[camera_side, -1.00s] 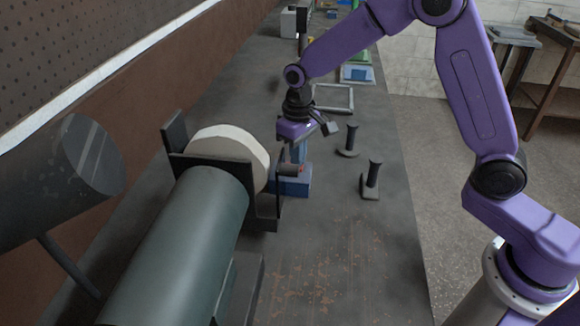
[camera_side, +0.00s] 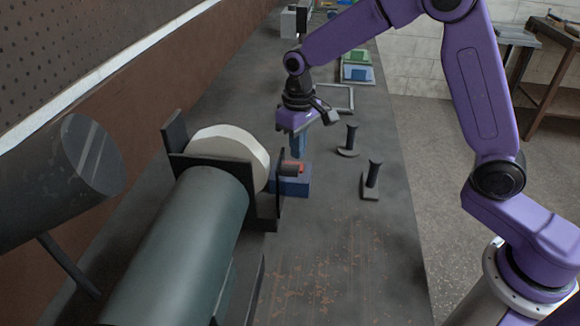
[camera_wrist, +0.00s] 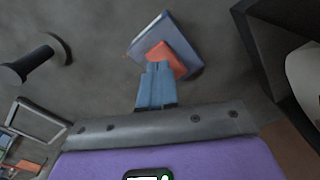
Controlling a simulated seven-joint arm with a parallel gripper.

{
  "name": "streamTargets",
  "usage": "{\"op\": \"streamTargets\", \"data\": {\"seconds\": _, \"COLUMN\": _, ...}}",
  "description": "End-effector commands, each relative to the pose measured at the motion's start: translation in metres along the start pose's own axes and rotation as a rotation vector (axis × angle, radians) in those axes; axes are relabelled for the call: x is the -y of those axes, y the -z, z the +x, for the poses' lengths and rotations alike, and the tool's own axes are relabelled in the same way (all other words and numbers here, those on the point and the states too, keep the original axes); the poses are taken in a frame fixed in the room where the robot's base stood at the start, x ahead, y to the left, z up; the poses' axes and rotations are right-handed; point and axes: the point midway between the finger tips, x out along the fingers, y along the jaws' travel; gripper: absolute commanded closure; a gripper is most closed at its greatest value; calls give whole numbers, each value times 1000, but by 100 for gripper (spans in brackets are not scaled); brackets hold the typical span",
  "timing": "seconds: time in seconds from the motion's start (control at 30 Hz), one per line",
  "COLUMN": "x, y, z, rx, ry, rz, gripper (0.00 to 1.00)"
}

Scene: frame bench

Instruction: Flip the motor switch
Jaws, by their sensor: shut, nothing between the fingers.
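The motor switch is a blue box (camera_side: 290,187) with a red-orange rocker (camera_side: 294,168) on top, beside the grinding wheel in the side view. In the wrist view the blue box (camera_wrist: 150,30) lies beyond my fingertips, with the red-orange rocker (camera_wrist: 168,56) partly hidden behind them. My gripper (camera_side: 298,157) has blue fingers closed together, empty, pointing down just above and behind the switch. In the wrist view my gripper (camera_wrist: 157,64) overlaps the rocker; I cannot tell from this whether they touch. The rocker's exact tilt is too small to read.
The green motor (camera_side: 180,255) and its pale wheel (camera_side: 228,145) stand left of the switch, with a dark guard close by. Two dark upright posts (camera_side: 349,140) (camera_side: 371,180) stand to the right. The bench's front right is clear.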

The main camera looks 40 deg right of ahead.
Motion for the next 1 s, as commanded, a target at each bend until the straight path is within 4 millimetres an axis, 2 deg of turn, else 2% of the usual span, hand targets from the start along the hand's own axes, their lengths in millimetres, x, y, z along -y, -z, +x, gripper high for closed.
{"op": "streamTargets", "data": {"seconds": 0.5, "x": 0, "y": 0, "z": -35, "rx": -1, "ry": 0, "rz": 0, "gripper": 100}}
{"op": "streamTargets", "data": {"seconds": 1.0, "x": 1, "y": -3, "z": -41, "rx": -1, "ry": 0, "rz": -9, "gripper": 100}}
